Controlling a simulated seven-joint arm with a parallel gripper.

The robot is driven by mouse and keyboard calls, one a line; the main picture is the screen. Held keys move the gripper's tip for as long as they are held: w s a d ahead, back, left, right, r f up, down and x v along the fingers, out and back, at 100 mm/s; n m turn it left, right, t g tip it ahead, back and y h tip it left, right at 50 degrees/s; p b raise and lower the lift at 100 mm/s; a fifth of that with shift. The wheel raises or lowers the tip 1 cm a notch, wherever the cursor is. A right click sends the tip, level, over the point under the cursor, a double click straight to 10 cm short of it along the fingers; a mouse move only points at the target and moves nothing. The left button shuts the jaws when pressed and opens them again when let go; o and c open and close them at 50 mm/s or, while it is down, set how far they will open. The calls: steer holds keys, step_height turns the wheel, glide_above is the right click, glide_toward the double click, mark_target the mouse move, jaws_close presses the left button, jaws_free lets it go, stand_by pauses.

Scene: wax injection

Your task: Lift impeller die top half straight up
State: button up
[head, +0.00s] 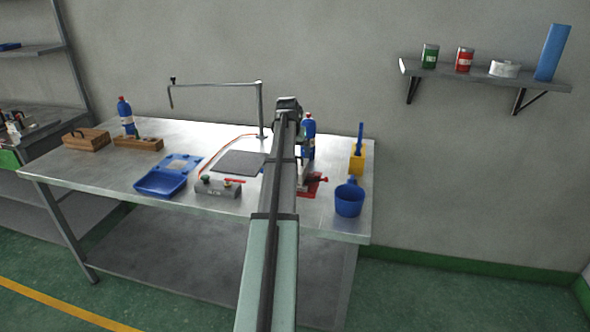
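My arm reaches from the bottom of the head view over the metal workbench (225,207), its far end above the bench's right part. My gripper is hidden behind the arm, or too small to make out there, so I cannot tell whether it is open or shut or holds anything. I cannot pick out the impeller die top half. A red piece (313,185) with a red handle shows just right of the arm on the bench, partly covered by it. Whether it belongs to the die is unclear.
A blue bottle (310,128) stands close behind the arm. A blue mug (349,199) and yellow holder (357,159) stand at right.

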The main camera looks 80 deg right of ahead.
steer(key=x, duration=0.4)
steer(key=shift+s+f, duration=0.1)
steer(key=shift+f, duration=0.1)
steer(key=c, duration=1.4)
steer(key=shift+r, duration=0.1)
